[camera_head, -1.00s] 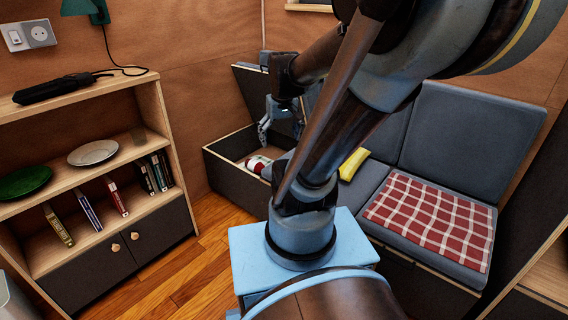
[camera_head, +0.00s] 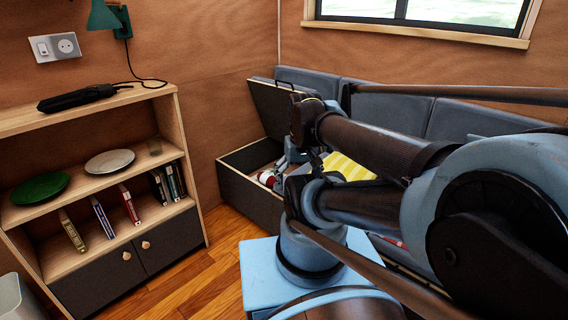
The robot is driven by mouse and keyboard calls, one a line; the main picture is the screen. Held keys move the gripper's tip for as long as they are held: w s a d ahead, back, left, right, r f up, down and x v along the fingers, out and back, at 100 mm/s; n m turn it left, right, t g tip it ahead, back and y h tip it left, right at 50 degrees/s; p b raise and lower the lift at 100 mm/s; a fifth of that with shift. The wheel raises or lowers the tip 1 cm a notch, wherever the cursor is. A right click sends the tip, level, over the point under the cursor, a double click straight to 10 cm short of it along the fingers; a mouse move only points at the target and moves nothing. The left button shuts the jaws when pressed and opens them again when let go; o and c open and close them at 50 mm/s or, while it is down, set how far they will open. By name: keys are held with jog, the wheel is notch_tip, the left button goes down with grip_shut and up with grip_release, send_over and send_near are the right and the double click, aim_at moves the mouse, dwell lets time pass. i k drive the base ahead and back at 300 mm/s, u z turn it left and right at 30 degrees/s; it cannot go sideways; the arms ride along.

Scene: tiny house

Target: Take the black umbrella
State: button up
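The black umbrella (camera_head: 76,98) lies folded on the top board of the wooden shelf unit at the left. My gripper (camera_head: 276,174) is to the right of the shelf, low over the open storage box under the bench seat, well apart from the umbrella. My arm partly hides the gripper, and its fingers are too small to tell whether they are open. A red and white object (camera_head: 267,178) lies in the box close to the fingers; I cannot tell whether they touch.
The shelf unit (camera_head: 187,150) holds a green plate (camera_head: 40,187), a pale plate (camera_head: 110,161), a glass and several books. A teal lamp (camera_head: 104,16) with a cord hangs above it. The storage box (camera_head: 240,190) has its lid raised. Wooden floor (camera_head: 222,235) is clear between them.

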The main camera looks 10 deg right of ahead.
aim_at(86, 95)
jog(key=u, duration=2.25)
jog(key=i, duration=0.9)
jog(key=z, duration=1.05)
